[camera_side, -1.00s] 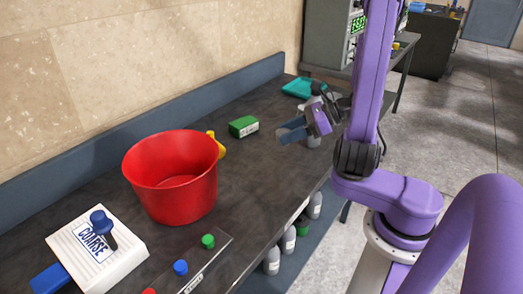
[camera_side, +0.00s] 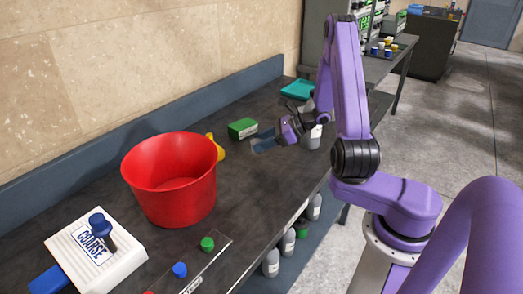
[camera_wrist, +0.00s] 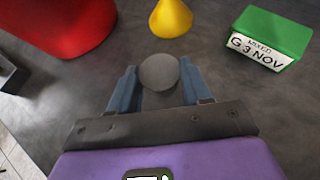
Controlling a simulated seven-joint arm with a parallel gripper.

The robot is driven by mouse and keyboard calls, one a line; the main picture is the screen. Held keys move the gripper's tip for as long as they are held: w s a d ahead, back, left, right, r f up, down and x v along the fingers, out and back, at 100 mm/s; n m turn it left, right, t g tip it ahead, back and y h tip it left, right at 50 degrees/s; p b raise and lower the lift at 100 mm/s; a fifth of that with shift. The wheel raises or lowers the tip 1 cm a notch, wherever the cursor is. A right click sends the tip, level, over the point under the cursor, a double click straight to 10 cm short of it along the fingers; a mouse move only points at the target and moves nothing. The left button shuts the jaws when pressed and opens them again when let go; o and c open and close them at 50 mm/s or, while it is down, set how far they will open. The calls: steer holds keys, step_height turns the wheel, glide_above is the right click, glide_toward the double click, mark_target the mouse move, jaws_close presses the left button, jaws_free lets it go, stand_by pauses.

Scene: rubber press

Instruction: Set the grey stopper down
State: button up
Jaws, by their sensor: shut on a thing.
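The grey stopper (camera_wrist: 159,72) shows as a round grey disc between my gripper's two blue fingers in the wrist view. My gripper (camera_wrist: 158,78) is shut on it. In the side view my gripper (camera_side: 262,143) is low over the dark bench, right of the yellow cone and in front of the green box. The stopper is hidden behind the fingers in the side view. I cannot tell whether its underside touches the bench top (camera_side: 245,190).
A red bucket (camera_side: 170,205) stands left of my gripper. The yellow cone (camera_wrist: 171,18) and green box (camera_wrist: 270,36) are close ahead in the wrist view. A teal tray (camera_side: 297,89) lies at the back. Bench in front is clear.

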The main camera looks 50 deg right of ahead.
steer(key=shift+w+f, duration=0.4)
steer(key=shift+f, duration=0.1)
steer(key=shift+d+f, duration=0.1)
steer(key=shift+f, duration=1.3)
steer(key=shift+s+f, duration=0.1)
steer(key=o, duration=1)
steer(key=shift+o, duration=0.2)
